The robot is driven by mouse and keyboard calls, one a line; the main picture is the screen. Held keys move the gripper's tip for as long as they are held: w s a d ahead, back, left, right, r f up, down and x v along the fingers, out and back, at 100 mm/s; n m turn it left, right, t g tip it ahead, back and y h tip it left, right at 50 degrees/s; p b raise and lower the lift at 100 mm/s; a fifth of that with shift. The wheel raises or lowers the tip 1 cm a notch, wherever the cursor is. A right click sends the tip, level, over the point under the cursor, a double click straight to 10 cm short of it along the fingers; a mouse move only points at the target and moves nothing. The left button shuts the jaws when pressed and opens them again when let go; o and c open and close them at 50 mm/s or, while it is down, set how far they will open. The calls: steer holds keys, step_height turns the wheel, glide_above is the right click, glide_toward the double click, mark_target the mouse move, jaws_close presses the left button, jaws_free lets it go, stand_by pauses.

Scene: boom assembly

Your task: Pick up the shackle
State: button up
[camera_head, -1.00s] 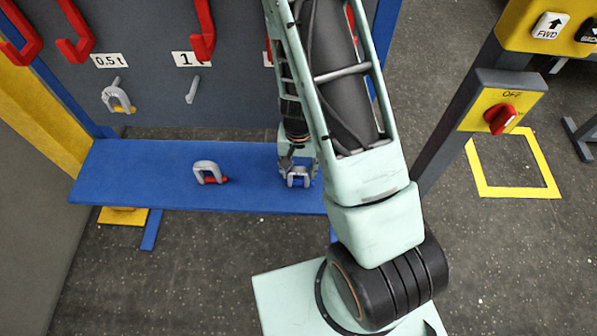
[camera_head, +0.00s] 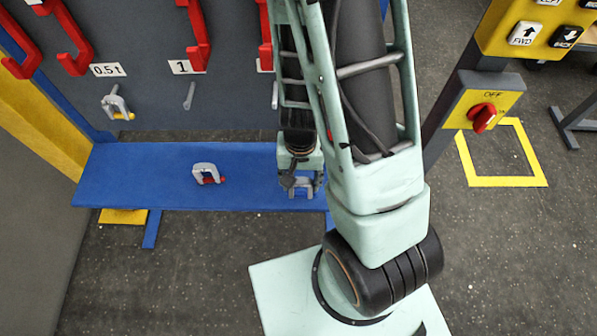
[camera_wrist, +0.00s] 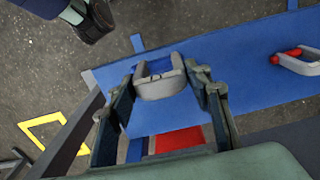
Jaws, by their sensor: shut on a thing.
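A grey shackle (camera_head: 301,187) is at the right part of the blue shelf (camera_head: 150,178), between the fingers of my gripper (camera_head: 302,180). In the wrist view the shackle (camera_wrist: 160,82) sits between the fingertips of my gripper (camera_wrist: 163,88), which is shut on it from both sides. I cannot tell whether the shackle still touches the shelf. A second grey shackle with a red pin (camera_head: 207,173) lies on the shelf to the left; it also shows in the wrist view (camera_wrist: 300,62). A third shackle with a yellow pin (camera_head: 116,105) hangs on a peg.
Behind the shelf stands a grey board (camera_head: 150,95) with pegs, weight labels and red hooks (camera_head: 74,45). A control post with a red switch (camera_head: 484,117) and yellow button panel (camera_head: 545,28) stands at right. The shelf between the two shackles is clear.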

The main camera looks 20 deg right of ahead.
steer(key=s+r+p, duration=0.1)
steer(key=p, duration=0.3)
steer(key=shift+d, duration=0.1)
steer(key=s+p, duration=0.1)
steer(key=p, duration=0.1)
steer(key=s+p, duration=0.1)
steer(key=p, duration=0.1)
steer(key=s+a+r+p, duration=0.1)
steer(key=p, duration=0.2)
steer(key=shift+s, duration=0.2)
steer(key=shift+w, duration=0.1)
stand_by(0.4)
